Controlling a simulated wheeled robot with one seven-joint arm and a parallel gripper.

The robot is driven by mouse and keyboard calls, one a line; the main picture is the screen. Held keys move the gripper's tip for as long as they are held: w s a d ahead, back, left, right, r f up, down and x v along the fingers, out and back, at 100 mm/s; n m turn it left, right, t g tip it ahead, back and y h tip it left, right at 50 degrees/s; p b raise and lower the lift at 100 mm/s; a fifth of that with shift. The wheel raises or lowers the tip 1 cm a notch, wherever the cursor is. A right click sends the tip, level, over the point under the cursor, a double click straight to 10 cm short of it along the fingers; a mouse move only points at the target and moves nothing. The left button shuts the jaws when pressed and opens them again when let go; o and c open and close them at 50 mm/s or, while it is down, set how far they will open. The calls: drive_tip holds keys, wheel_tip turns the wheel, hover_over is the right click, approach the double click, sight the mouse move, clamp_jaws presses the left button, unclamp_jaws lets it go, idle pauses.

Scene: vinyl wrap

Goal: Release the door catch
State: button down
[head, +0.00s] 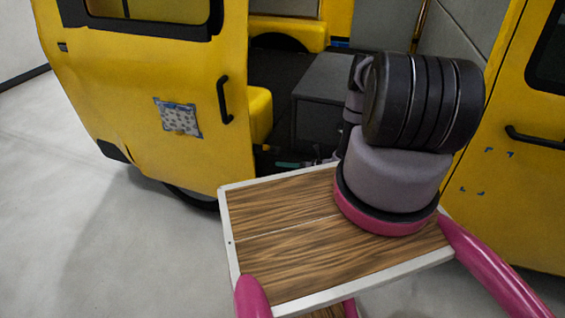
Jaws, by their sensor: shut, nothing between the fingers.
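A yellow vehicle door panel (140,100) with an upright black handle (224,100) stands at the left of the open doorway. A second yellow panel (505,215) with a lying black handle (535,137) is at the right. A small teal piece (288,164) shows low in the doorway; I cannot tell whether it is the door catch. No catch can be made out clearly. My arm, with grey and black links, stands in front of the doorway and hides part of it. My gripper is not visible.
A dark grey box (320,95) and a yellow inner wheel housing (285,36) are inside the vehicle. A patterned grey patch (178,117) is on the left panel. The pale floor (80,210) at the left is clear.

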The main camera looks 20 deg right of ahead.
sight(269, 148)
drive_tip(key=w+a+r, duration=0.2)
drive_tip(key=w+a, duration=0.2)
drive_tip(key=w, duration=0.1)
drive_tip(key=shift+w, duration=0.15)
drive_tip(key=shift+a+r, duration=0.1)
idle(0.3)
drive_tip(key=shift+m, duration=0.7)
drive_tip(key=w+r, duration=0.1)
drive_tip(key=d+r, duration=0.1)
drive_tip(key=w+d+r, duration=0.1)
drive_tip(key=r, duration=0.1)
drive_tip(key=shift+w, duration=0.35)
